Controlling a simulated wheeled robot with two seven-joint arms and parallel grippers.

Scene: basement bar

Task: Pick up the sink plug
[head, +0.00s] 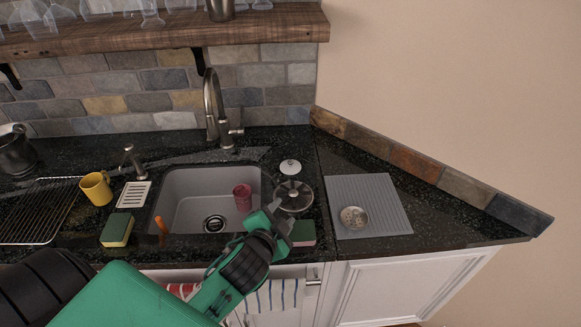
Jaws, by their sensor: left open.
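Three small round items could be the sink plug, and I cannot tell for sure which it is. A pale disc with a small dark knob (290,167) lies on the dark counter right of the sink. A larger grey metal round piece (294,194) lies just in front of it. A metal disc with holes (354,217) lies on the grey ribbed mat further right. My left gripper (279,211) is open and empty at the sink's front right corner, close to the near edge of the larger metal piece. Contact cannot be told. My right gripper is out of view.
The grey sink (190,190) holds a red cup (242,197). The faucet (213,105) stands behind it. A green-and-yellow sponge (117,230) and yellow mug (96,188) are left; another sponge (303,233) is beside my gripper. A wooden shelf (160,32) overhangs the back.

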